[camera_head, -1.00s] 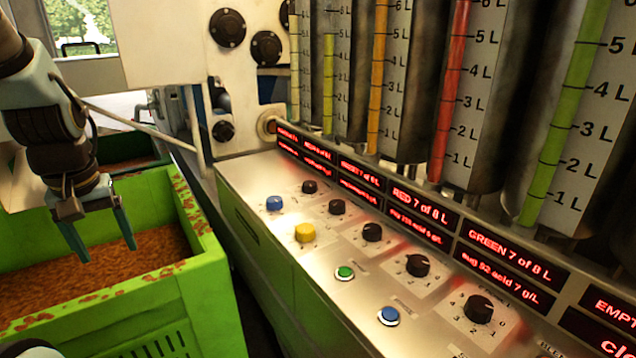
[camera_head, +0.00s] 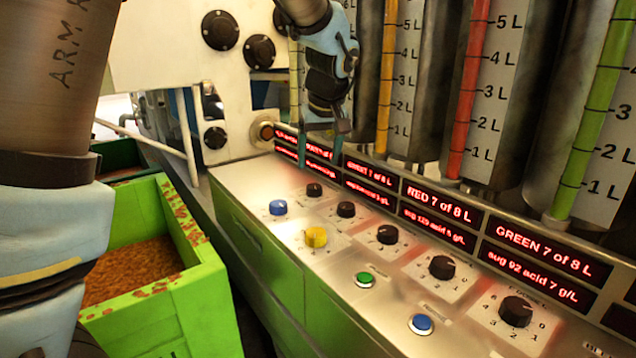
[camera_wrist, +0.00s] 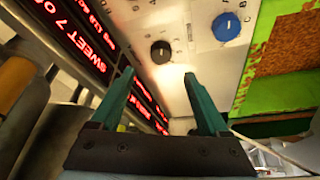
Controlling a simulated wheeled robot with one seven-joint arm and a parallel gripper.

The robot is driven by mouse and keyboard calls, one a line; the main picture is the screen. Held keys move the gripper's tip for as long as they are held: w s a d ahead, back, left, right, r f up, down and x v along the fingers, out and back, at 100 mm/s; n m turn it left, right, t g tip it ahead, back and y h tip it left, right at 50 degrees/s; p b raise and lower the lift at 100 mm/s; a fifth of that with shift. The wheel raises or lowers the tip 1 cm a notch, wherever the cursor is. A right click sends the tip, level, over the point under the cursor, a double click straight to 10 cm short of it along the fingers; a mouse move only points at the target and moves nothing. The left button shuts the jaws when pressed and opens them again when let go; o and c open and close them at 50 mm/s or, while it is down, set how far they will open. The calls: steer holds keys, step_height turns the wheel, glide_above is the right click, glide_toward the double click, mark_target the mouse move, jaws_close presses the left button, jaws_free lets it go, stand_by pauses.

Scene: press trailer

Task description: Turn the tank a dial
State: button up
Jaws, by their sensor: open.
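A row of black dials runs along the metal control panel (camera_head: 262,190); no label that I can read marks one as tank a. The farthest black dial (camera_head: 314,190) sits beside a blue knob (camera_head: 278,208). In the wrist view a black dial (camera_wrist: 160,51) lies just beyond and between my fingertips, with a blue knob (camera_wrist: 226,27) to its right. My gripper (camera_head: 321,152) is open and empty, above the far end of the panel, with its fingers pointing down. In the wrist view my gripper (camera_wrist: 158,77) shows both teal fingers apart, not touching the dial.
Red-lit displays (camera_head: 440,207) line the panel's back, below tall tanks with coloured level tubes (camera_head: 470,90). A yellow knob (camera_head: 316,237), a green button (camera_head: 365,279) and a blue button (camera_head: 422,323) stand nearer. A green bin (camera_head: 190,300) of brown material is left.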

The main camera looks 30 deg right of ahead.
mark_target(314, 186)
steer(key=x, duration=0.8)
steer(key=shift+w+f+p, duration=0.1)
steer(key=shift+f+p, duration=0.05)
steer(key=shift+p, duration=0.25)
steer(key=shift+a, duration=0.1)
jaws_close()
